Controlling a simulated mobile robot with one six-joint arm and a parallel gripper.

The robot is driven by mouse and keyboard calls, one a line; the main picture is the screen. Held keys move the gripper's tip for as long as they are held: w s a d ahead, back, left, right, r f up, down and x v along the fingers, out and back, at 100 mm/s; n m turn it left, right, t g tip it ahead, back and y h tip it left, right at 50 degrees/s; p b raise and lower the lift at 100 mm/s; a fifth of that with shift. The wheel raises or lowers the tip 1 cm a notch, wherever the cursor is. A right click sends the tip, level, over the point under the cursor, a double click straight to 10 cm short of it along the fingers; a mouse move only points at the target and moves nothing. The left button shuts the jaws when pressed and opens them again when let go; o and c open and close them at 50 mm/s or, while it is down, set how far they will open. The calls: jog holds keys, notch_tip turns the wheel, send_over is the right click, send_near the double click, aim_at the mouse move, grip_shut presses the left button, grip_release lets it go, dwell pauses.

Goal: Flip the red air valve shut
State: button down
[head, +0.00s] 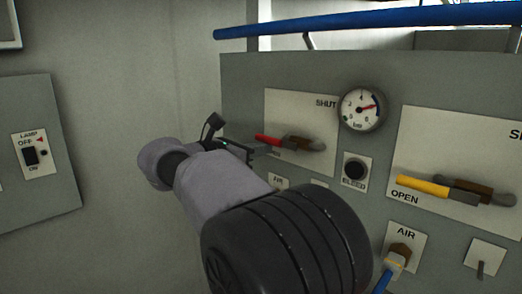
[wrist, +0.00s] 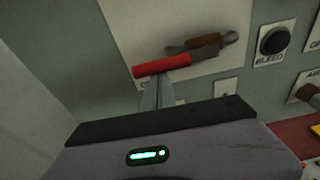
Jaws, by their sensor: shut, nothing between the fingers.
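The red air valve handle (head: 268,140) sits on a pale plate (head: 300,105) on the grey panel. It points left from its dark brown body (head: 305,143), lying near horizontal. The word SHUT is at the plate's upper right; the lettering at its lower left is mostly hidden by my gripper. In the wrist view the red handle (wrist: 162,66) crosses just beyond my fingertips. My gripper (head: 268,151) is shut and empty, with its tips just below the handle. The wrist view shows the closed fingers (wrist: 158,84) right under it; I cannot tell whether they touch.
A pressure gauge (head: 361,109) and a black bleed button (head: 355,170) are right of the valve. A yellow-handled valve (head: 422,187) is farther right. An AIR fitting (head: 400,252) with a blue hose is below. A blue pipe (head: 380,20) runs above. A lamp switch (head: 31,156) is on the left panel.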

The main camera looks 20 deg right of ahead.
aim_at(265, 136)
notch_tip(265, 136, up, 3)
jog(key=m, duration=0.4)
jog(key=shift+w+t, duration=0.1)
jog(key=shift+t, duration=0.3)
jog(key=s+d+r+m+t+b, duration=0.1)
jog(key=s+r+m+b, duration=0.4)
jog(key=m+b, duration=0.6)
jog(key=shift+s+d+r+m+t+h, duration=0.3)
jog(key=shift+d+r+m+t, duration=0.1)
jog(key=shift+d+r+m, duration=0.35)
jog(key=shift+a, duration=0.1)
